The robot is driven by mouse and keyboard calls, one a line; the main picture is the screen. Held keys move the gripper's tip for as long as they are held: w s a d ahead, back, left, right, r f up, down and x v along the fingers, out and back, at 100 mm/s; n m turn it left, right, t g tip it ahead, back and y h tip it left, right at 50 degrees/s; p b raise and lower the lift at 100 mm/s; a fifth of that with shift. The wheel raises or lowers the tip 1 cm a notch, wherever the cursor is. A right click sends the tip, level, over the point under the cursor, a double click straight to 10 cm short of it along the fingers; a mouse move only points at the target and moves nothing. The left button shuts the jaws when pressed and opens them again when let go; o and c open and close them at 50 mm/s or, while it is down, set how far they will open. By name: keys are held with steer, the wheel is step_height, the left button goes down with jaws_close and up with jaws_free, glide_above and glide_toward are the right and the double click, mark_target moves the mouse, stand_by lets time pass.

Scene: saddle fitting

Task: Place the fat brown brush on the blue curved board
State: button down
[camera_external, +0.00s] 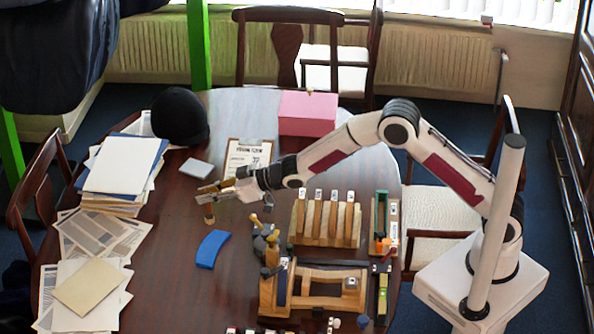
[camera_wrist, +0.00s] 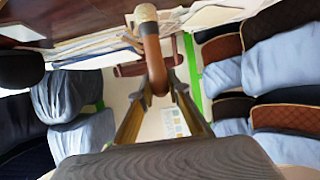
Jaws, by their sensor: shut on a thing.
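My gripper (camera_external: 207,194) is shut on the fat brown brush (camera_external: 209,212) and holds it above the table. In the wrist view the brush (camera_wrist: 153,58) stands out from between the two fingers (camera_wrist: 159,93), with a brown body and a pale end. The blue curved board (camera_external: 212,248) lies on the table, below the gripper in the outside view and apart from the brush. The wrist view does not show the board.
Wooden slotted rack (camera_external: 325,222) and a wooden frame (camera_external: 316,288) stand right of the board, with small tools (camera_external: 266,240) close beside it. Paper stacks (camera_external: 105,215) lie at the left. A black helmet (camera_external: 180,116), clipboard (camera_external: 247,155) and pink box (camera_external: 307,114) are farther back. Table left of the board is clear.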

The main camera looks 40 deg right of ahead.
mark_target(213, 222)
steer(key=shift+f, duration=3.1)
steer(key=shift+f, duration=0.1)
steer(key=shift+f, duration=1.75)
steer(key=shift+f, duration=0.15)
steer(key=c, duration=1.9)
jaws_free()
steer(key=shift+s+d+r, duration=0.25)
steer(key=shift+d+r, duration=0.05)
steer(key=shift+r, duration=0.05)
steer(key=shift+v, duration=5.5)
